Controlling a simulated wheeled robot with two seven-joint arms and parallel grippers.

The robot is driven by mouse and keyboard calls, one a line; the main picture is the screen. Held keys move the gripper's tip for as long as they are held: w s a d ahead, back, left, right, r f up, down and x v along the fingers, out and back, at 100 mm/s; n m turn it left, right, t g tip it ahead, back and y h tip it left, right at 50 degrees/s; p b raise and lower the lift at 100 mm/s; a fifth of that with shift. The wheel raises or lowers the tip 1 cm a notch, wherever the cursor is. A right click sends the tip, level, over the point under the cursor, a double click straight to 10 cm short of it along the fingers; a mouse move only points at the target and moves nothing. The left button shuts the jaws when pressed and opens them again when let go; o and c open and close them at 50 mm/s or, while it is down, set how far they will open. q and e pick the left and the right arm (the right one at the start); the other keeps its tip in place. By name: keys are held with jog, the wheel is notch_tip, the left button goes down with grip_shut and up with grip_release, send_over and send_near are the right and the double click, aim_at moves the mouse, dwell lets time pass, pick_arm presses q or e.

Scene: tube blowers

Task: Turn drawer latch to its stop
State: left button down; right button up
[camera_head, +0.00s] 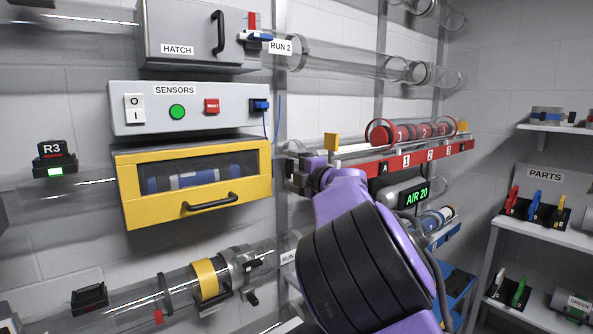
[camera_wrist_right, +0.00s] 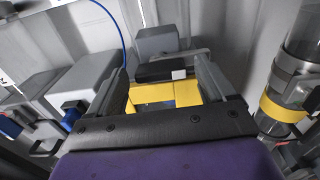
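The yellow drawer (camera_head: 125,190) with a clear window and dark handle (camera_head: 210,202) is at the left centre of the head view and looks closed. My right gripper (camera_head: 290,168) is just right of the drawer's right edge. In the right wrist view its two fingers (camera_wrist_right: 162,75) stand well apart. Yellow drawer surface (camera_wrist_right: 160,95) and a dark piece with a pale square (camera_wrist_right: 158,71), possibly the latch, show between them. I cannot tell whether the fingers touch this piece. In the head view my right gripper and arm hide the latch area. My left gripper is not in view.
The grey SENSORS box (camera_head: 220,105) is directly above the drawer. A red rack (camera_head: 400,160) and an AIR 20 display (camera_head: 416,197) are right of the gripper. A clear tube with a yellow band (camera_head: 205,279) runs below. A blue cable (camera_wrist_right: 115,30) shows in the wrist view.

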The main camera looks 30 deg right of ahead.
jog(key=s+b, duration=0.3)
jog(key=s, duration=0.7)
jog(key=shift+s+d, duration=0.25)
jog(key=shift+d, duration=0.15)
dwell(0.5)
